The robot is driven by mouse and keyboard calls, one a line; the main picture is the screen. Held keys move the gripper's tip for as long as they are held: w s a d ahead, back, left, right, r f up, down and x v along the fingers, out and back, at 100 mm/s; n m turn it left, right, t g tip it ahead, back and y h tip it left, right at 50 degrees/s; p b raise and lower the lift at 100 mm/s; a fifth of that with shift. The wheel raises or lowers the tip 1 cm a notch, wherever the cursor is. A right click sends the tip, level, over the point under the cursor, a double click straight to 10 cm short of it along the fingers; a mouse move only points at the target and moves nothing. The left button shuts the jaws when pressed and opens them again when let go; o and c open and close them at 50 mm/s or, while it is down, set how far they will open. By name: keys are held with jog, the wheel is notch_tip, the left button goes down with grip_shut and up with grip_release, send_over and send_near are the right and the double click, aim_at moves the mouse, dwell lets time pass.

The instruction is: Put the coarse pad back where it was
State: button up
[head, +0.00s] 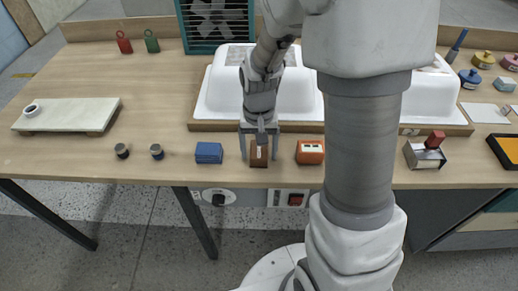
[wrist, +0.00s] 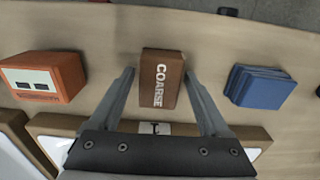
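The coarse pad is a brown block marked COARSE (wrist: 161,80). It sits near the table's front edge, and it also shows in the head view (head: 259,157) between the blue pads and the orange block. My gripper (wrist: 157,78) points down over it with one finger on each side. In the wrist view there are gaps between both fingers and the block, so the gripper is open. In the head view the gripper (head: 260,156) reaches down to about table height around the pad. Whether the pad rests fully on the table is hard to see.
Blue stacked pads (head: 208,152) stand left of the gripper and an orange block (head: 310,152) stands right. White tub shells (head: 225,92) on a wooden base lie behind. Two dark cups (head: 156,151) and a pale board (head: 66,115) are farther left. A red-handled block (head: 425,153) is at right.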

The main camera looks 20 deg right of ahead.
aim_at(259, 150)
jog(key=shift+r, duration=0.1)
notch_tip(259, 150, up, 11)
jog(key=p, duration=0.3)
jog(key=s+r+n+t, duration=0.1)
jog(key=s+r+t, duration=0.1)
jog(key=s+r, duration=0.2)
jog(key=s+r+n+t, duration=0.1)
jog(key=s+r, duration=0.3)
jog(key=s, duration=0.1)
jog(key=s+r+n+t, duration=0.1)
jog(key=s+r+t, duration=0.1)
jog(key=s+r, duration=0.3)
jog(key=shift+n+t, duration=0.3)
notch_tip(259, 150, up, 10)
jog(key=p, duration=1)
jog(key=shift+w+f, duration=0.1)
jog(key=shift+f, duration=0.1)
